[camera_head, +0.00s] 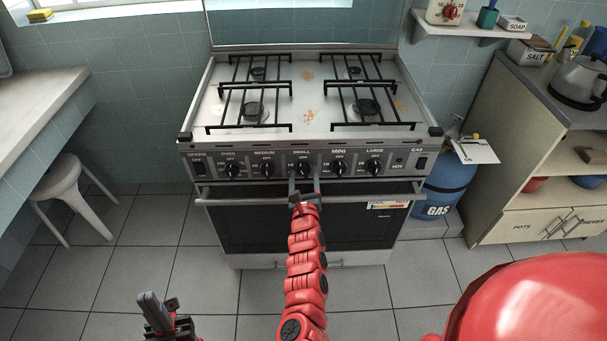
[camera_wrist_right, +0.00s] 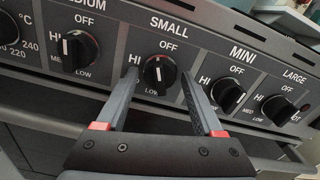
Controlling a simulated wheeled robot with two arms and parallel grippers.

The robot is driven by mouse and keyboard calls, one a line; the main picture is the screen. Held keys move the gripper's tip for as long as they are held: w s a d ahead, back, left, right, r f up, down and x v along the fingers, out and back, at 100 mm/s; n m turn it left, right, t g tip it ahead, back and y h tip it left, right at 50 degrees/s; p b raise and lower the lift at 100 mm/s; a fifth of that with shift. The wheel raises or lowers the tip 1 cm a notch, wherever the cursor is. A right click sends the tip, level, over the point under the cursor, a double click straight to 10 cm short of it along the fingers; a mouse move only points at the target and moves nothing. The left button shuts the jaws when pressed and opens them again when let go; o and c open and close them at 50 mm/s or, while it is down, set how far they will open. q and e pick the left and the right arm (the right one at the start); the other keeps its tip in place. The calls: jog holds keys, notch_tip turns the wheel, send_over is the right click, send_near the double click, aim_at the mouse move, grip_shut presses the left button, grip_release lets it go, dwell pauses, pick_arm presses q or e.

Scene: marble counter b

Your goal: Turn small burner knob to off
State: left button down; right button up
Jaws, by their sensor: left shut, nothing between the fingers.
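The small burner knob (camera_wrist_right: 159,75) is black and round, under the "SMALL" label, with "OFF" above it and "LOW" below. A pale line runs roughly up and down its face; I cannot tell for sure which mark it points to. In the head view the knob (camera_head: 303,168) is at the middle of the stove's front panel. My right gripper (camera_wrist_right: 158,80) is open, with one finger on each side of the knob and slim gaps showing. In the head view my right gripper (camera_head: 304,187) is just before the panel. My left gripper (camera_head: 152,308) is shut and empty, low over the floor.
The medium knob (camera_wrist_right: 78,49) and mini knob (camera_wrist_right: 227,95) flank the small knob closely. The oven handle (camera_head: 245,198) runs just below the panel. Black grates (camera_head: 255,104) cover the hob. A blue gas bottle (camera_head: 450,182) stands right of the stove, and a stool (camera_head: 68,180) stands left.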

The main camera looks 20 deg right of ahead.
jog(key=c, duration=0.7)
jog(key=m+p, duration=0.1)
jog(key=m, duration=0.2)
jog(key=shift+d+r, duration=0.1)
jog(key=shift+r, duration=0.05)
jog(key=shift+c, duration=0.2)
jog(key=shift+m+p, duration=0.3)
jog(key=shift+m, duration=0.7)
jog(key=o, duration=1)
jog(key=shift+f, duration=0.2)
jog(key=shift+f+n+b, duration=0.1)
jog(key=shift+n+b, duration=0.65)
jog(key=shift+n, duration=0.55)
